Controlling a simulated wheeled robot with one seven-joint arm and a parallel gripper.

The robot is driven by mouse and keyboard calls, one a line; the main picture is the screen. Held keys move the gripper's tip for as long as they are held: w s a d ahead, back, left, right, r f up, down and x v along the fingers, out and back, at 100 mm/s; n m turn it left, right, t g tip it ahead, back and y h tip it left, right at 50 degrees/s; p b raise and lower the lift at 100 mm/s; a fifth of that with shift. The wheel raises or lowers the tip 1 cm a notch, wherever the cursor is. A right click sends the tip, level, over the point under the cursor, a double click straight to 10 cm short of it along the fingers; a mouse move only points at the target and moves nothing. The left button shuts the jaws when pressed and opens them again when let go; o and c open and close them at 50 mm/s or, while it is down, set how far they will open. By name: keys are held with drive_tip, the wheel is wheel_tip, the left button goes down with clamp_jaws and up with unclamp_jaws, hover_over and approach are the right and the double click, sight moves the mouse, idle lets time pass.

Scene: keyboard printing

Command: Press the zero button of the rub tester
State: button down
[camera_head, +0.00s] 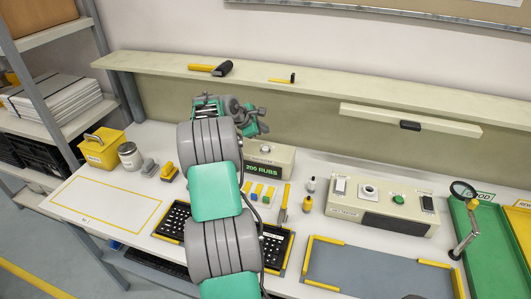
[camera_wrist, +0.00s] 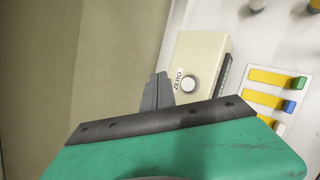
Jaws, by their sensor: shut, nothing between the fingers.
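The rub tester (camera_head: 280,156) is a cream box behind my arm in the head view, with a dark front display reading "200 RUBS". In the wrist view the tester (camera_wrist: 203,50) shows its top face with a round white button (camera_wrist: 189,85) beside the printed word ZERO. My gripper (camera_wrist: 160,78) is shut and empty; its grey fingers appear just left of the ZERO label, at the edge of the tester's top. In the head view my gripper (camera_head: 260,117) is above and behind the tester, partly hidden by my own wrist. I cannot tell the height gap to the button.
Yellow pieces with coloured ends (camera_wrist: 265,98) lie in front of the tester. A black key tray (camera_head: 276,247) lies nearer on the white bench. The raised back shelf (camera_head: 330,92) is close behind my gripper. A cream device (camera_head: 384,208) with a green button stands at right.

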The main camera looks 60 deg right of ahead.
sight(263, 149)
wheel_tip(263, 149, down, 4)
drive_tip(key=shift+r+b, duration=0.25)
drive_tip(key=shift+b, duration=0.95)
drive_tip(key=shift+f, duration=1)
drive_tip(key=shift+f, duration=0.4)
drive_tip(key=shift+f, duration=0.55)
idle(0.6)
drive_tip(key=shift+r, duration=0.1)
drive_tip(key=shift+r+p, duration=0.85)
drive_tip(key=shift+r+p, duration=2.05)
drive_tip(key=shift+r, duration=0.45)
